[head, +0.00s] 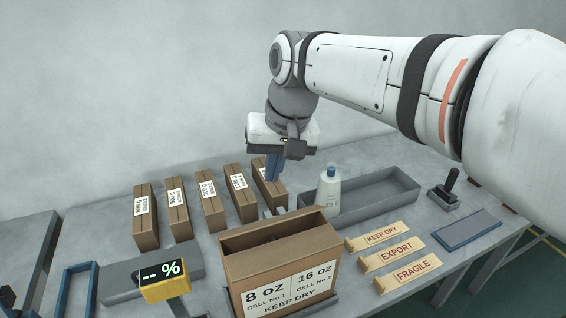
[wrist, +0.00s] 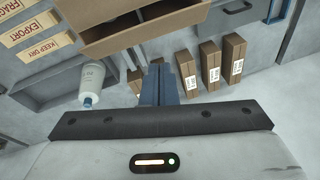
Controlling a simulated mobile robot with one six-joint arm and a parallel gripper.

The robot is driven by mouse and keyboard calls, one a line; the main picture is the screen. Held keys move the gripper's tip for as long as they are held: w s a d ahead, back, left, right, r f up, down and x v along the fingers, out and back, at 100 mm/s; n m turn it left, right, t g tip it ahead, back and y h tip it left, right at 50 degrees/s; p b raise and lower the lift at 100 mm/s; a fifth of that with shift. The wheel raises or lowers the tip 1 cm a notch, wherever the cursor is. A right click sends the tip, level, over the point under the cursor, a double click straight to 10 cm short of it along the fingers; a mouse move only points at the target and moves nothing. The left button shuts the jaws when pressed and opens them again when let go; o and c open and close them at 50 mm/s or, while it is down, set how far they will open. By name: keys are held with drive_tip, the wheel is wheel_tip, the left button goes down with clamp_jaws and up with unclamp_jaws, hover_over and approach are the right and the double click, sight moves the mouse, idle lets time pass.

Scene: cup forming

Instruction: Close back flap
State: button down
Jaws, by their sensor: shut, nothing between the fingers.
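An open-topped brown carton (head: 285,274) stands in the front middle of the table, with a label on its front reading 8 oz, 16 oz and KEEP DRY. Its back flap (head: 268,228) seems to stand up along the far top edge, though its exact angle is hard to tell. In the wrist view the carton (wrist: 135,40) is at the top, partly cut off. My gripper (head: 273,170) is above and behind the carton, apart from it. Its blue fingers (wrist: 158,80) are together and empty, pointing down.
Several narrow brown boxes (head: 207,205) stand in a row behind the carton. A white bottle (head: 327,188) stands by a grey tray (head: 375,198). Three labelled strips, one reading EXPORT (head: 391,254), lie to the right. A yellow percent display (head: 164,281) stands front left.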

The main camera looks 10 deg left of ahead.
wheel_tip(320, 180, up, 3)
drive_tip(key=n+h+p, duration=0.2)
drive_tip(key=p, duration=0.1)
hover_over(272, 222)
drive_tip(key=w, duration=0.1)
drive_tip(key=f, duration=0.9)
drive_tip(key=shift+w+a+f, duration=0.15)
drive_tip(key=shift+a+f, duration=0.25)
drive_tip(key=f, duration=0.1)
drive_tip(key=s+f, duration=0.1)
drive_tip(key=d+f, duration=0.1)
drive_tip(key=shift+s+d+f+p, duration=0.1)
drive_tip(key=shift+s+f+p, duration=0.05)
drive_tip(key=shift+s+p, duration=0.25)
drive_tip(key=shift+f, duration=0.2)
